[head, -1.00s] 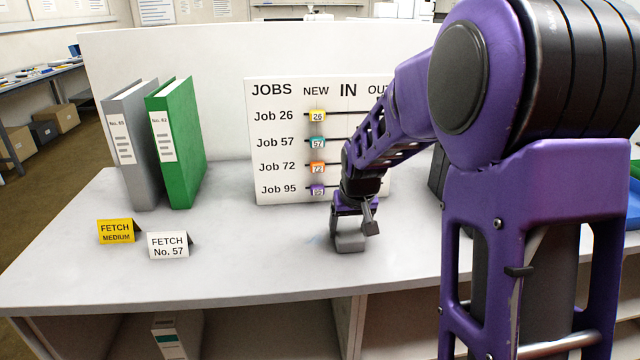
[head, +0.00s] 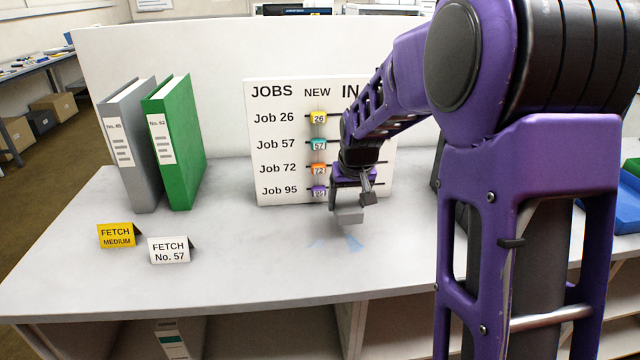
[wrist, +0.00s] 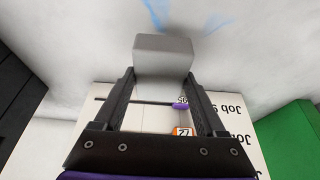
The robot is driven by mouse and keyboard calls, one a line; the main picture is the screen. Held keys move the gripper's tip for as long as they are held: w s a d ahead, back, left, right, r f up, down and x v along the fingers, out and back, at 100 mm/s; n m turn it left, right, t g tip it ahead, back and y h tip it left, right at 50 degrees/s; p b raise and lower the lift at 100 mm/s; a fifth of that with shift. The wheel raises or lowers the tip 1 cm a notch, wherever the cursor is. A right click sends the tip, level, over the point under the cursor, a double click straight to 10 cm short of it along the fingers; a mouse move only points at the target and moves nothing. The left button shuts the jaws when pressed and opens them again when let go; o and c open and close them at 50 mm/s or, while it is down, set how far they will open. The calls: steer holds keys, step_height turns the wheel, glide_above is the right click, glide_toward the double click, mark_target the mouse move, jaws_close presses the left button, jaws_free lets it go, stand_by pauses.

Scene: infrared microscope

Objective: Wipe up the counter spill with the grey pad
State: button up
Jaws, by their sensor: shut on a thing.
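My gripper (head: 352,203) is shut on the grey pad (head: 348,217), in front of the jobs board. The pad looks raised a little above the counter (head: 230,255). In the wrist view the pad (wrist: 163,47) sits between the two fingertips (wrist: 162,75). Faint blue streaks of the spill (head: 352,243) show on the counter just in front of and below the pad. The spill also shows in the wrist view (wrist: 156,14) at the top, beyond the pad. Part of the spill may be hidden by the pad.
The jobs board (head: 280,140) with coloured tags stands behind my gripper. A grey binder (head: 130,140) and a green binder (head: 180,140) stand at the left. A yellow card (head: 116,235) and a white card (head: 168,249) stand before them. The counter's front middle is clear.

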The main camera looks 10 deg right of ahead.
steer(key=shift+r+p, duration=0.9)
steer(key=shift+r, duration=0.7)
